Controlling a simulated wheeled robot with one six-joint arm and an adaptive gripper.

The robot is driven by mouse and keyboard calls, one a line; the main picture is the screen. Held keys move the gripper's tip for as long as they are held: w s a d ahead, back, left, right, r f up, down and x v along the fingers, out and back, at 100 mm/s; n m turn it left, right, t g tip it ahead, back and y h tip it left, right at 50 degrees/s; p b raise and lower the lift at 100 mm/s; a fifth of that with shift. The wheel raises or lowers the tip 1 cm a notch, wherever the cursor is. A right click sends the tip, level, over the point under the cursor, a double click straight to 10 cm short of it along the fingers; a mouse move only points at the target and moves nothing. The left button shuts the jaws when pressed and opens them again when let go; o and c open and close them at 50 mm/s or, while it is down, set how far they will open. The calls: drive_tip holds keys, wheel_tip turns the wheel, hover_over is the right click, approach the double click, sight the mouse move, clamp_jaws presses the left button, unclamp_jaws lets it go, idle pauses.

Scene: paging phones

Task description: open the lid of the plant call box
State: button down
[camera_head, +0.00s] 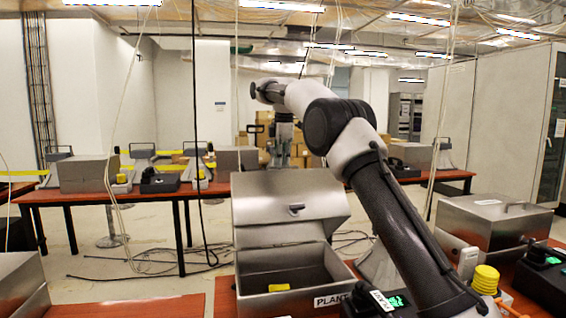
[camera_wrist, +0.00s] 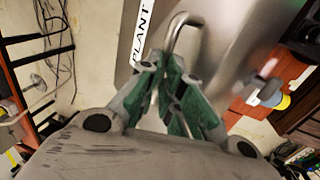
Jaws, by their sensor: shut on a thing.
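The plant call box (camera_head: 250,268) stands at the front middle of the head view, with a PLANT label (camera_head: 333,299) at its lower right. Its grey metal lid (camera_head: 270,200) is raised and tilted back, so the inside shows, with a yellow thing (camera_head: 279,287) in it. In the wrist view the PLANT label (camera_wrist: 140,32) and the bent metal handle (camera_wrist: 183,24) are close ahead. My gripper (camera_wrist: 173,68) is shut on the handle, with its green fingers around the handle's near end.
Another metal box (camera_head: 495,222), shut, stands on the right with a yellow cylinder (camera_head: 485,279) near it. A back table (camera_head: 150,193) carries more boxes and phones. Thin cables hang from the ceiling around the arm. Open floor lies between the tables.

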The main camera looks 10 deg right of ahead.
drive_tip(key=shift+f, duration=0.65)
drive_tip(key=c, duration=1.5)
unclamp_jaws()
drive_tip(key=shift+w+f, duration=0.1)
drive_tip(key=shift+w, duration=0.15)
drive_tip(key=shift+r, duration=0.25)
drive_tip(key=shift+s, duration=0.2)
